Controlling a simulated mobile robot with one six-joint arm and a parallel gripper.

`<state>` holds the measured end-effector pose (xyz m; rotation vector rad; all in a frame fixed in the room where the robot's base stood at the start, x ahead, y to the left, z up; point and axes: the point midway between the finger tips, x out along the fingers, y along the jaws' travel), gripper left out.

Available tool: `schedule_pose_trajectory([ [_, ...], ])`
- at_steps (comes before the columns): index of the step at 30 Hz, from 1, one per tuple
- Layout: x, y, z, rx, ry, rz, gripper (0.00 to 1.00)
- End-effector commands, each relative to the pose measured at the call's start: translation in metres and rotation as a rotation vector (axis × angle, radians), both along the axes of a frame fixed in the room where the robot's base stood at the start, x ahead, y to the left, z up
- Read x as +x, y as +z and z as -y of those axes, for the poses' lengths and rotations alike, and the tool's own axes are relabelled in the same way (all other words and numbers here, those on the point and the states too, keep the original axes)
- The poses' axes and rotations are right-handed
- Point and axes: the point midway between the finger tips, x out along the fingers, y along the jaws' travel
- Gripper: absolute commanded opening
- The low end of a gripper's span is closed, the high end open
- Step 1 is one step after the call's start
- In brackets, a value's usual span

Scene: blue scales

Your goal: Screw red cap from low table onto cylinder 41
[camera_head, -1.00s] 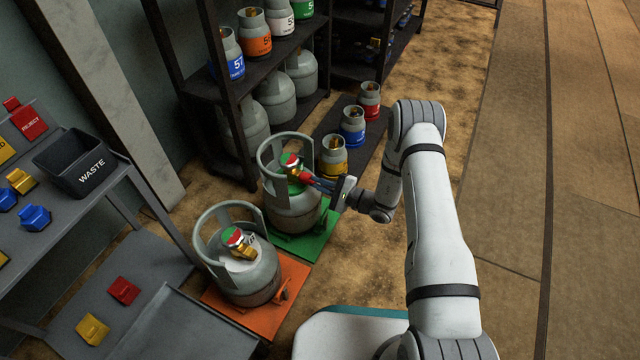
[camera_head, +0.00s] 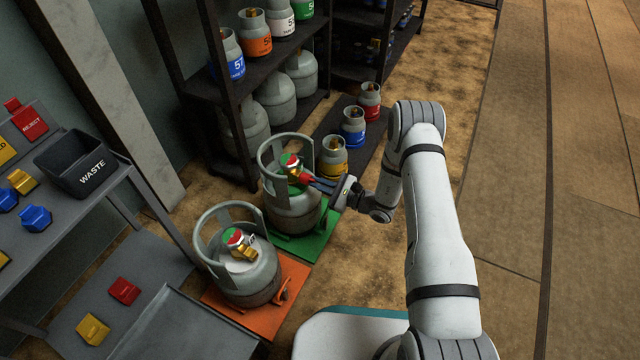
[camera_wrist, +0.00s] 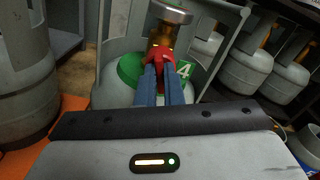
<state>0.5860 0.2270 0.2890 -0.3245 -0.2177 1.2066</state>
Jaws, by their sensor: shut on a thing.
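My gripper (camera_head: 322,184) is shut on a red cap (camera_head: 306,178) at the valve of the grey cylinder (camera_head: 291,207) on the green scale (camera_head: 306,241). In the wrist view the blue fingers (camera_wrist: 160,88) hold the red cap (camera_wrist: 158,58) against the brass valve (camera_wrist: 160,38). The cap appears to touch the valve outlet; how far it is seated is hidden. A green collar (camera_wrist: 131,68) with a partly covered "4" lies behind the fingers. The full cylinder number cannot be read.
Another grey cylinder (camera_head: 250,275) stands on an orange scale (camera_head: 272,311) at the front left. Red (camera_head: 124,290) and yellow (camera_head: 93,329) blocks lie on the low table (camera_head: 150,275). Small cylinders stand behind, near the dark shelf (camera_head: 240,130). Floor to the right is clear.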

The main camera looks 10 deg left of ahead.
Motion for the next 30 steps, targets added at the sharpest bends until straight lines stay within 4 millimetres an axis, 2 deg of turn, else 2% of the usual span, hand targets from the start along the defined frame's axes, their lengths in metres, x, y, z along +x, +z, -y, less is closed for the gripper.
schedule_pose_trajectory([
  [6, -0.0001, -0.0004, 0.0002, 0.008, -0.001, -0.024, 0.00],
  [15, 0.0007, -0.0002, -0.0002, 0.097, -0.001, -0.269, 0.00],
  [25, 0.0008, -0.0003, -0.0001, 0.105, -0.001, -0.292, 0.00],
  [30, 0.0013, -0.0001, -0.0004, 0.158, 0.000, -0.438, 0.00],
])
